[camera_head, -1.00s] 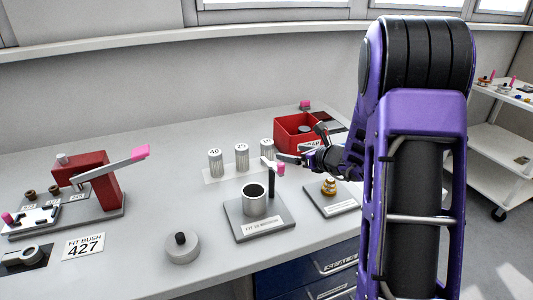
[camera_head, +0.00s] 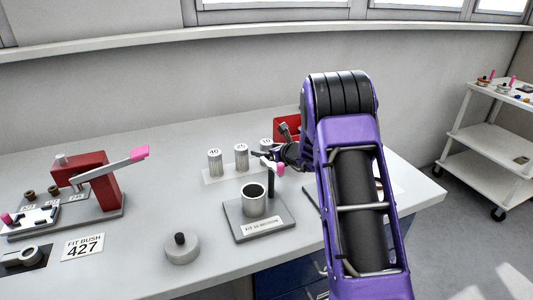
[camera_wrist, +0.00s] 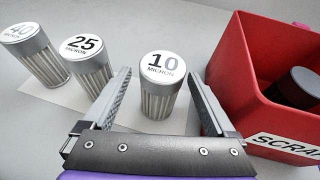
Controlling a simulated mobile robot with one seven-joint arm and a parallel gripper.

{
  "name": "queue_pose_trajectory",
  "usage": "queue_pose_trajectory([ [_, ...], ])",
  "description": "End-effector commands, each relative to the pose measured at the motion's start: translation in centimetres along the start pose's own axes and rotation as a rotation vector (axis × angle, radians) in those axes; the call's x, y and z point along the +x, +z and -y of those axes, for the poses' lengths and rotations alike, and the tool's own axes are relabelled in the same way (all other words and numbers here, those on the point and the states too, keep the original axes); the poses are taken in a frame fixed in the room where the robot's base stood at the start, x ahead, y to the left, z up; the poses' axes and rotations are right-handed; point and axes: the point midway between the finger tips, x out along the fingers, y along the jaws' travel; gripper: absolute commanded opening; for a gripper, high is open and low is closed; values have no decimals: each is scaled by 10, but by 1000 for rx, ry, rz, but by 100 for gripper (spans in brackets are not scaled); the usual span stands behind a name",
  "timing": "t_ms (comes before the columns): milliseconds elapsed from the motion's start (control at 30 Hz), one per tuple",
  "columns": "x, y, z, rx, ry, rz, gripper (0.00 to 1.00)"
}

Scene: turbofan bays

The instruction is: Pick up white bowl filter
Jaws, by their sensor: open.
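Three ribbed, silvery-white cylindrical filters stand upright in a row on a pale mat, marked 40 (camera_head: 215,163), 25 (camera_head: 241,157) and 10 micron (camera_head: 266,144). They also show in the wrist view: the 40 (camera_wrist: 35,55), the 25 (camera_wrist: 88,62) and the 10 micron (camera_wrist: 162,95). My gripper (camera_head: 262,156) is open and empty. In the wrist view its fingers (camera_wrist: 159,76) point towards the 10 micron filter, which appears between them with a gap on both sides. A grey bowl (camera_head: 253,205) on a stand sits in front, its placard apparently reading FIT 10 MICRON.
A red scrap bin (camera_wrist: 222,75) with a dark round item inside stands close to the right finger. A post with a pink-ended handle (camera_head: 277,168) rises beside the bowl. A round grey lid (camera_head: 182,249) lies at the front. A red press (camera_head: 92,187) is at the left.

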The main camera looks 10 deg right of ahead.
Motion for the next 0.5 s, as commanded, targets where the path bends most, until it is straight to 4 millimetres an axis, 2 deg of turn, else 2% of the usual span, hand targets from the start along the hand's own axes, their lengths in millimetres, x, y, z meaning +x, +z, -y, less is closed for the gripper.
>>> queue_pose_trajectory([
  [267,4,0,1,0,-1,1,91],
  [500,4,0,0,0,-1,0,50],
])
